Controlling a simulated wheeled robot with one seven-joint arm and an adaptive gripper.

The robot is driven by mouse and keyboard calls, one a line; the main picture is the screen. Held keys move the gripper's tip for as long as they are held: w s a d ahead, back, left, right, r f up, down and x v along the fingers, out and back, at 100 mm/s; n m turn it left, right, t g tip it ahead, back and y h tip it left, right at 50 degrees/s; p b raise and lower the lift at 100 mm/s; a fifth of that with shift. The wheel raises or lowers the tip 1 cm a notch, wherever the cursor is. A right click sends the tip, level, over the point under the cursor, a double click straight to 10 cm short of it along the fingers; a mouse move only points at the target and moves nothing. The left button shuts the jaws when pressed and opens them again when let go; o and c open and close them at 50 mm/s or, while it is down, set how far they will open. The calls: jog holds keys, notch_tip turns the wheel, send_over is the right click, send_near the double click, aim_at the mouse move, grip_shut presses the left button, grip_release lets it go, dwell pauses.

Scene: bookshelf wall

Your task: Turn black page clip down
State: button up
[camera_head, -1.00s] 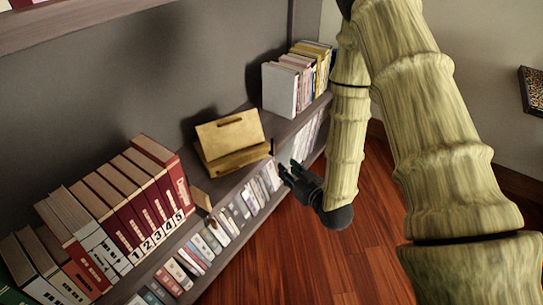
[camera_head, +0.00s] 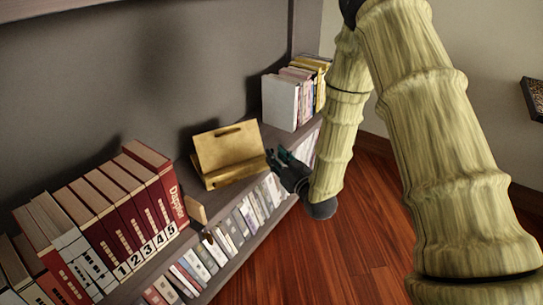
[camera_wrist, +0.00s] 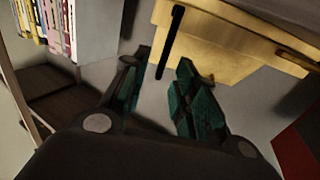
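A wooden book stand (camera_head: 228,152) stands on the shelf, with a slot near the top of its back panel. It fills the upper right of the wrist view (camera_wrist: 225,40). The black page clip (camera_wrist: 172,40) is a thin dark bar at the stand's front edge, its free end pointing down towards my gripper. My gripper (camera_wrist: 162,82) is open, with teal-padded fingertips on either side of the clip's free end in the picture. Whether they touch it I cannot tell. In the head view my gripper (camera_head: 276,158) is at the stand's right end and the clip is hard to make out.
Red numbered volumes (camera_head: 125,210) stand left of the stand, with a small wooden block (camera_head: 196,209) between. A white book (camera_head: 280,103) and several others stand at the right. More books (camera_head: 235,228) fill the shelf below. The floor (camera_head: 330,255) in front is clear.

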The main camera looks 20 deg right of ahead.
jog(key=shift+b+x, duration=0.3)
jog(key=shift+x, duration=1.3)
jog(key=shift+c, duration=0.4)
grip_shut()
jog(key=shift+a, duration=0.15)
